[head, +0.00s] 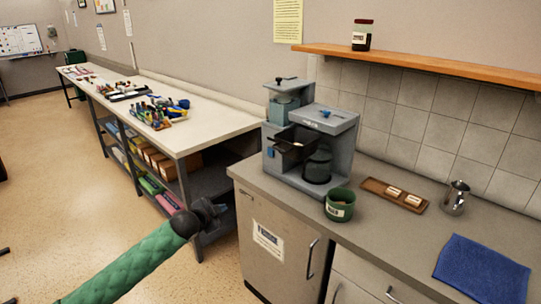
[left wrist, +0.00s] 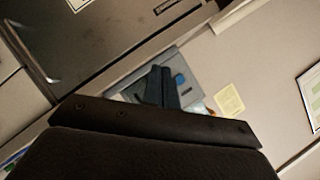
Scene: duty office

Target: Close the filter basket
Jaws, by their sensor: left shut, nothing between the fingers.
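The grey coffee machine (head: 310,150) stands on the counter in the head view. Its dark filter basket (head: 294,142) is swung out at the front, above a dark glass jug (head: 317,166). My left gripper (head: 217,208) is in front of the counter's left end, lower than the basket and well apart from it. In the left wrist view the shut fingers of my left gripper (left wrist: 161,85) show with nothing between them. Part of a grey-blue surface with a blue spot shows behind them. My right gripper is in neither view.
A green pot (head: 339,205) stands in front of the machine. A wooden tray (head: 394,195), a metal pitcher (head: 455,197) and a blue cloth (head: 482,270) lie to the right on the counter. A long workbench (head: 215,126) with tools is at the left; open floor lies before it.

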